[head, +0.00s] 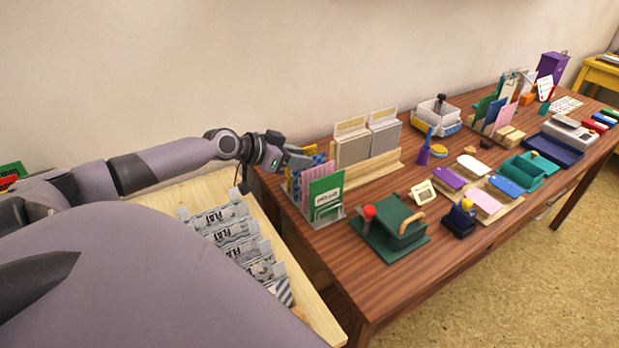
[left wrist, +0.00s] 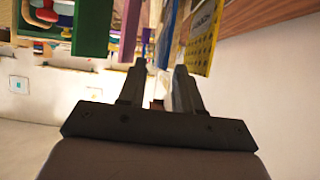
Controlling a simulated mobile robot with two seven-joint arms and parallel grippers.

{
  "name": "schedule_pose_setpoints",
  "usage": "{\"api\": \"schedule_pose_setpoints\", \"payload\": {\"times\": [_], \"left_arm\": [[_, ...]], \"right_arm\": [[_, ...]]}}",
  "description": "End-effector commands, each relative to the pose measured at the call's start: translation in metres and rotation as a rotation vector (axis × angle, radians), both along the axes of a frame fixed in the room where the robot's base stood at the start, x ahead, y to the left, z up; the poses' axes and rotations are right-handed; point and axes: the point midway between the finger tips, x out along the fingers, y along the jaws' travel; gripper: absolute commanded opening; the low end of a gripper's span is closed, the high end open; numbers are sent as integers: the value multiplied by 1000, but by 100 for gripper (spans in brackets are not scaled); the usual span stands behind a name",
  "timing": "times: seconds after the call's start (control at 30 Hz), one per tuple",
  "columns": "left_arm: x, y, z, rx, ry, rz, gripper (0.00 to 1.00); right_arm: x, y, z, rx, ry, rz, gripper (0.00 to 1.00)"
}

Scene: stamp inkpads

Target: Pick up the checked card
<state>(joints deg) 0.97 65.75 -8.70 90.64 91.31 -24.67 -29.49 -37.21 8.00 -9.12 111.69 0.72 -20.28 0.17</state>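A rack (head: 333,216) at the table's near left corner holds several upright cards: a green one (head: 325,188) in front, a pink striped one (head: 316,176), and blue and yellow ones behind. A yellow card with a dark pattern (head: 319,158) stands at the back; it also shows in the left wrist view (left wrist: 202,42). I cannot tell for sure which is the checked card. My left gripper (head: 300,158) is at the rack's back cards. In the left wrist view its fingers (left wrist: 160,66) are apart, with a blue card (left wrist: 166,38) beyond or between the tips. My right gripper is not in view.
Grey card blocks (head: 353,150) stand in a wooden holder close right of the rack. A green stamp press (head: 392,228) is in front of it. A light wood tray (head: 311,303) with several labelled packets lies left of the table. The wall is close behind.

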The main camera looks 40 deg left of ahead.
Motion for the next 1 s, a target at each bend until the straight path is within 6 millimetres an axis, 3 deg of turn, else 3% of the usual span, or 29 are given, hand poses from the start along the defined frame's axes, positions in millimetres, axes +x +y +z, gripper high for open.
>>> {"api": "schedule_pose_setpoints", "payload": {"times": [0.4, 0.73, 0.77, 0.83, 0.87, 1.0], "left_arm": [[30, -7, -17, 0, -1, 1, 34], [33, -8, -19, 1, 1, -1, 34], [33, -8, -19, 1, 1, 0, 28], [32, -8, -19, 1, 1, 0, 5], [32, -8, -19, 1, 1, 0, 0], [32, -8, -19, 1, 1, 0, 0]], "right_arm": [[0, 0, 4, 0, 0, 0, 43], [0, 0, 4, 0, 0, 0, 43], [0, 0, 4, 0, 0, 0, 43], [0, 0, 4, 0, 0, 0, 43], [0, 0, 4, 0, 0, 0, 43], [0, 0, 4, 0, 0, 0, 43]]}}
